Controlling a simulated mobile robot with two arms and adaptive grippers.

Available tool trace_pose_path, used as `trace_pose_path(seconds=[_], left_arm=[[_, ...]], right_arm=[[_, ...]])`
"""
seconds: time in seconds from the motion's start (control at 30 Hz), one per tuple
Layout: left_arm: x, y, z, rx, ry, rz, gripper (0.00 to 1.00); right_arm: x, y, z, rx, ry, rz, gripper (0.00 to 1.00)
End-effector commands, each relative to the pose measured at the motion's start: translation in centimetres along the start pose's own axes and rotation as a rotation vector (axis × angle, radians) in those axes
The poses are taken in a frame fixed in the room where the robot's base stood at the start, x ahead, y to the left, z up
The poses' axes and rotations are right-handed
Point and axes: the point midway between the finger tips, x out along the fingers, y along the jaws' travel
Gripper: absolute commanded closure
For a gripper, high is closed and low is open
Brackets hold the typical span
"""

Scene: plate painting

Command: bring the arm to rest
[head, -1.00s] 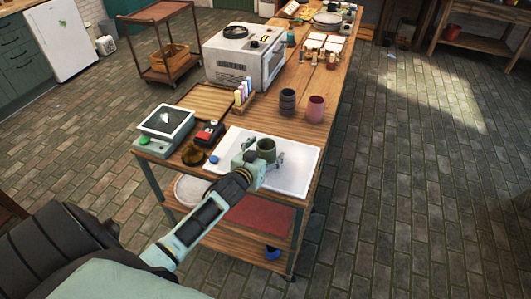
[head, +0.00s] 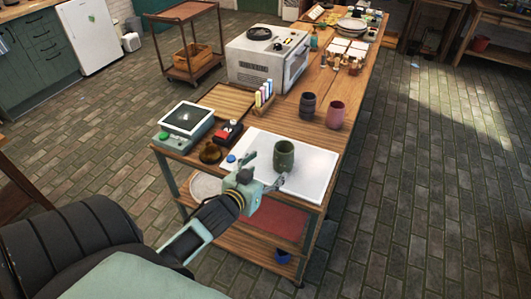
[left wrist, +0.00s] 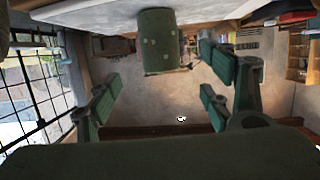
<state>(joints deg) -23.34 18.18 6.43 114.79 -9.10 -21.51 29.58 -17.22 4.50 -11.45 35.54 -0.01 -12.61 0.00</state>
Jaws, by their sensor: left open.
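My left gripper (head: 266,171) is open and empty at the near edge of the white board (head: 312,168) on the table. A dark green cup (head: 284,155) stands upright on this board, just beyond the fingertips and apart from them. In the left wrist view the cup (left wrist: 158,42) shows at the top middle, ahead of the gap between the open fingers (left wrist: 163,85). My right gripper is not in view.
A scale (head: 186,122), a red-and-black item (head: 228,132) and a brown bowl (head: 209,152) stand left of the board. A dark cup (head: 308,105) and a pink cup (head: 335,115) stand behind it. The floor right of the table is clear.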

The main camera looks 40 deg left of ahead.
Motion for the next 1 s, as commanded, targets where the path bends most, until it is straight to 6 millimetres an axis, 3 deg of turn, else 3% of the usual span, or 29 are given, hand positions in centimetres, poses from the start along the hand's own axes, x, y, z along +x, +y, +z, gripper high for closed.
trace_pose_path(seconds=[0.53,0.67,0.83,1.0], left_arm=[[-0.1,0.0,0.0,0.0,-0.001,0.0,0.27],[-0.5,0.5,0.8,0.005,-0.038,-0.006,0.27],[-3.5,3.1,4.5,0.041,-0.242,-0.019,0.27],[-9.1,6.7,8.8,0.108,-0.516,0.019,0.27]], right_arm=[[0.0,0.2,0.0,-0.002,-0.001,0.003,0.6],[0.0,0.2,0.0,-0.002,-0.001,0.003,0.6],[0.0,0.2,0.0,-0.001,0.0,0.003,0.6],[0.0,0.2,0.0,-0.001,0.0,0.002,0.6]])
